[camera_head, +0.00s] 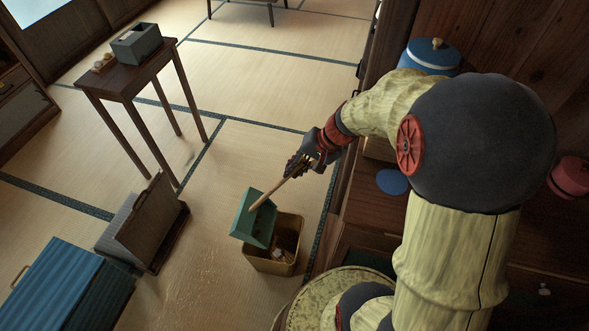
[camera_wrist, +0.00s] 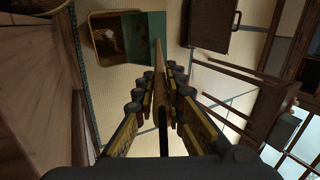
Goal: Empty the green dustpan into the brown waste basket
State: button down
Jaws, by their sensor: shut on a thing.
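The green dustpan (camera_head: 254,222) hangs steeply tilted over the left part of the brown waste basket (camera_head: 259,267). Its visible green face looks bare in the head view. My gripper (camera_head: 298,165) is shut on its wooden handle, above and to the right of the pan. In the wrist view the handle runs between the fingers of my gripper (camera_wrist: 160,98), with the dustpan (camera_wrist: 148,55) overlapping the waste basket (camera_wrist: 93,42). Some pale crumpled bits lie inside the basket. The pan hides part of the basket opening, and I cannot tell whether they touch.
Fine crumbs (camera_head: 205,275) lie on the tatami left of the basket. A brown case-like object (camera_head: 148,225) and a blue ribbed chest (camera_head: 62,290) stand farther left. A small dark table (camera_head: 130,82) holds a grey box (camera_head: 136,44). Wooden cabinetry (camera_head: 362,215) borders the right.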

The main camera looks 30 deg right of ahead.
jog(key=s+d+f+t+y, duration=0.1)
jog(key=s+d+f, duration=0.1)
jog(key=s+d, duration=0.3)
jog(key=shift+s+d+f+y, duration=0.3)
jog(key=shift+s+d+f, duration=0.1)
jog(key=shift+d, duration=0.6)
dwell(0.8)
jog(key=shift+t, duration=0.3)
